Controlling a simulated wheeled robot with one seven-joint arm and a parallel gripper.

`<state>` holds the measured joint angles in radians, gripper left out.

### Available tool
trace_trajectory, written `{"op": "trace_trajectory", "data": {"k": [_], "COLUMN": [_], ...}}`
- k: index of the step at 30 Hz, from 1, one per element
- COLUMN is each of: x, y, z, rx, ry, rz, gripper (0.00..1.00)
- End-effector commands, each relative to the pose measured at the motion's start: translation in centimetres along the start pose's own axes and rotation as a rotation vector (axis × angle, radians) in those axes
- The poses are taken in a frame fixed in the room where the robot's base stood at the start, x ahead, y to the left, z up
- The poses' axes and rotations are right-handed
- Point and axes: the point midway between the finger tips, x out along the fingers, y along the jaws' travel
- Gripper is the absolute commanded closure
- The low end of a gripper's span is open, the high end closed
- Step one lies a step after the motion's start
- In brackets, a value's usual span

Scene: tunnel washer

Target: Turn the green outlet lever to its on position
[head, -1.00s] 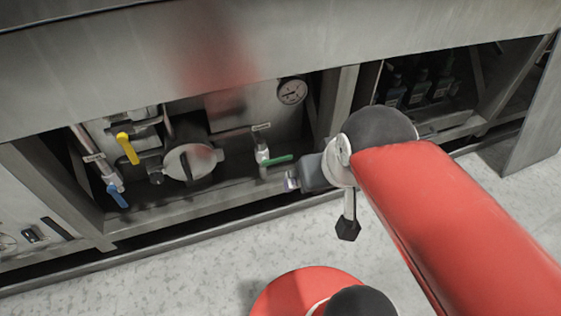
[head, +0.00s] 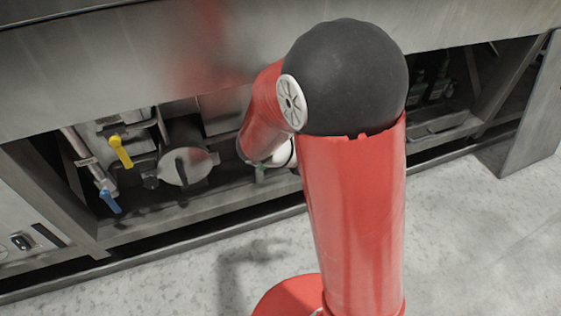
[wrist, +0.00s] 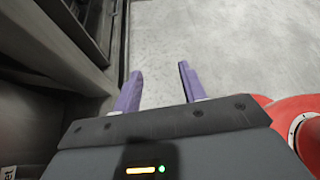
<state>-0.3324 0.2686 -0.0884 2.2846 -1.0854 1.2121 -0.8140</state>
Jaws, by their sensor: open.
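The green outlet lever is hidden behind my red arm in the head view; only a small part of its valve and pipe (head: 261,174) shows just below the arm's wrist end. The lever does not show in the wrist view, so its present angle cannot be told. My gripper (wrist: 160,68) shows in the wrist view with its two purple fingers apart and nothing between them, over the pale floor. In the head view the gripper itself is hidden by the arm, which reaches toward the valve bay.
A yellow lever (head: 121,151) and a blue lever (head: 110,201) are left of a round filter cap (head: 186,166). A steel panel (head: 130,60) overhangs the bay. In the wrist view a metal frame (wrist: 75,55) stands close at left; open floor (wrist: 240,45) lies right.

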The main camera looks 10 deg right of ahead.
Motion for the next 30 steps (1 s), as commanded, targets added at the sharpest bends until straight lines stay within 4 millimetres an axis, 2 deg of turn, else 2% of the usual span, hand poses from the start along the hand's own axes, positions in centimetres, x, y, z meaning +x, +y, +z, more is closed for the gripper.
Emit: {"op": "trace_trajectory", "data": {"k": [1,5,8,12,15,18,21,23,30], "x": [0.6,1.2,1.3,1.1,0.9,0.8,0.7,0.8,2.7], "y": [1.9,6.5,10.2,14.5,16.5,17.6,18.2,18.5,20.6], "z": [-1.3,-3.9,-6.8,-12.0,-15.4,-18.0,-19.3,-19.4,-17.9], "rx": [-0.150,-0.513,-0.786,-1.127,-1.305,-1.422,-1.479,-1.490,-1.491], "ry": [-0.086,-0.313,-0.497,-0.750,-0.899,-1.002,-1.059,-1.071,-1.069], "rz": [0.014,0.056,0.085,0.119,0.135,0.147,0.153,0.154,0.152], "gripper": [0.58,0.58,0.58,0.58,0.58,0.58,0.58,0.58,0.58]}}
